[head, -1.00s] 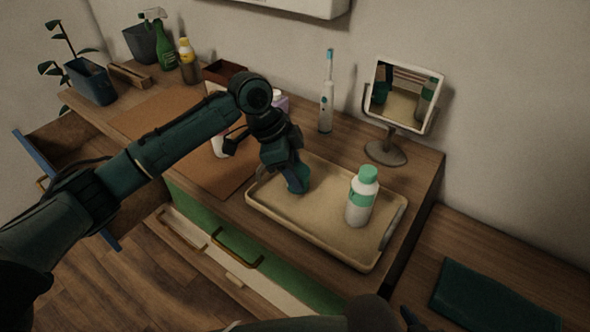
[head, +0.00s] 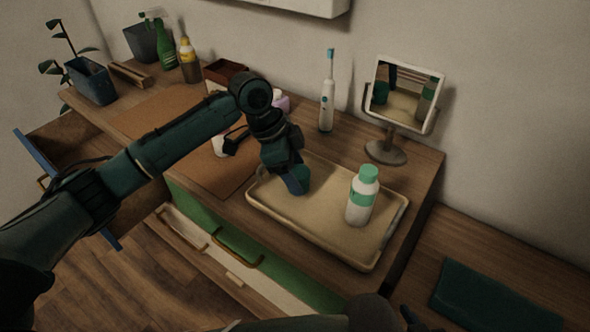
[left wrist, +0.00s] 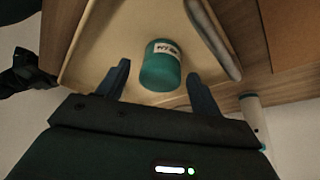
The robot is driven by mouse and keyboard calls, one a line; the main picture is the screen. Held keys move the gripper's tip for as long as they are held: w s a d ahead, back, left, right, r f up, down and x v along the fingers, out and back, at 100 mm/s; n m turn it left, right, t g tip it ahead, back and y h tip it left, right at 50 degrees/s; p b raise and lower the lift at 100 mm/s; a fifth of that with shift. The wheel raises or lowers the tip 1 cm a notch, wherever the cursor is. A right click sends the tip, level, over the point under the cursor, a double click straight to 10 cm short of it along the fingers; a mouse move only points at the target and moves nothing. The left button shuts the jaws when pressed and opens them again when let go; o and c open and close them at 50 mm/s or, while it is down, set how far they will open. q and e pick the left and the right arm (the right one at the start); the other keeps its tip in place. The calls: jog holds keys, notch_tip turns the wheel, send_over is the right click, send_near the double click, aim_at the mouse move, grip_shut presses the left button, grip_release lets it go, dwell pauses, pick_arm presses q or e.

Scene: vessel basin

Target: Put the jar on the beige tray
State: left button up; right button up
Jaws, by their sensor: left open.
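The teal jar (left wrist: 160,68) with a white label stands on the beige tray (left wrist: 105,50) in the left wrist view. In the head view the jar (head: 299,185) shows at the left end of the tray (head: 330,238), partly hidden by my gripper. My left gripper (left wrist: 158,88) is open, with a finger on either side of the jar and gaps between. In the head view this gripper (head: 288,172) is right above the jar, its fingertips hard to make out. My right gripper is not in view.
A white bottle with a green cap (head: 362,197) stands on the tray's right half. A toothbrush (head: 327,98) and a mirror (head: 404,95) stand behind. A brown mat (head: 195,160) lies to the left. An open drawer (head: 70,155) juts out at far left.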

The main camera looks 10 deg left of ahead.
pick_arm(q)
jog(key=v, duration=1.1)
jog(key=shift+r, duration=0.35)
jog(key=shift+s+a+f, duration=0.1)
jog(key=shift+a, duration=0.05)
